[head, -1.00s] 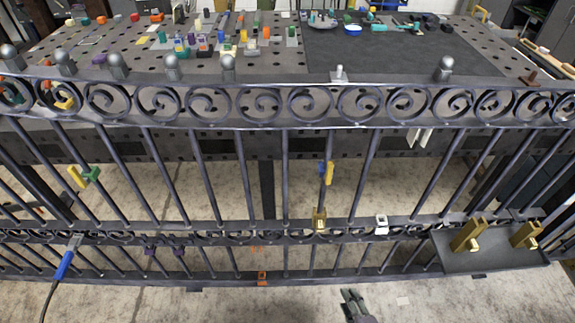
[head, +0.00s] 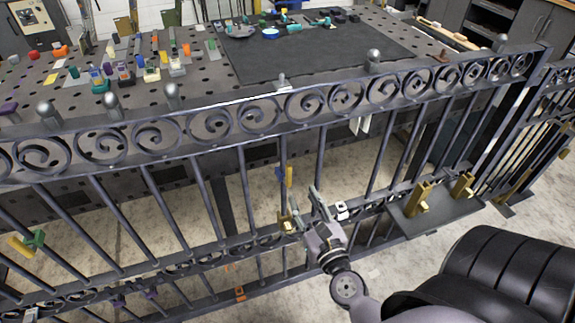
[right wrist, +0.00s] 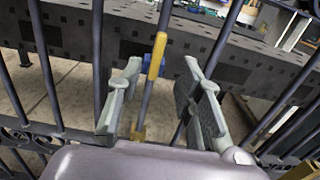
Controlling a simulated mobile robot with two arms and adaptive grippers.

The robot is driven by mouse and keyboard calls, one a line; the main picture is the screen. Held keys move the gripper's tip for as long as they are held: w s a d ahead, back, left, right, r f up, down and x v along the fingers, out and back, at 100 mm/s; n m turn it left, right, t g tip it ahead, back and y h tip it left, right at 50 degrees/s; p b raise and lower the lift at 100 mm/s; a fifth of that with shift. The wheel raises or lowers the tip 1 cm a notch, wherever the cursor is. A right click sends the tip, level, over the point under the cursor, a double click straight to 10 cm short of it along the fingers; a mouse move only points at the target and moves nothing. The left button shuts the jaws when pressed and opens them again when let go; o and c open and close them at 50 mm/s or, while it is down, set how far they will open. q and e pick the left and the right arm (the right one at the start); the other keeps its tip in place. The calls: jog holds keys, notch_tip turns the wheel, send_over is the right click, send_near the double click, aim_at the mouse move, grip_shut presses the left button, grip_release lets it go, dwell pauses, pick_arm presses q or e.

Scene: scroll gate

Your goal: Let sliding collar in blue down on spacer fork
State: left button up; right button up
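The sliding collar (head: 279,175) is blue with a yellow grip and sits partway up a gate bar. In the right wrist view its yellow grip (right wrist: 156,55) shows beyond and between my finger tips, with blue behind it. A brass-coloured piece, which looks like the spacer fork (head: 286,221), stands at the foot of the same bar by the lower scroll rail, below the collar with a gap between. It is partly hidden behind my gripper in the wrist view (right wrist: 138,131). My right gripper (head: 302,198) is open and empty, in front of the bar and below the collar. My left gripper is not in view.
Dark gate bars stand on both sides of my gripper. A white block (head: 341,210) is on the rail just right of it. A dark tray (head: 440,213) with two brass pieces hangs further right. A yellow-green piece (head: 26,244) is on a bar at left.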

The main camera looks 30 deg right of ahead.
aim_at(290, 173)
jog(key=p+x, duration=0.2)
jog(key=x, duration=0.7)
jog(key=shift+w, duration=0.4)
jog(key=shift+w+d+p, duration=0.2)
jog(key=shift+w+p, duration=0.1)
jog(key=shift+w, duration=0.3)
jog(key=shift+c, duration=0.3)
grip_shut()
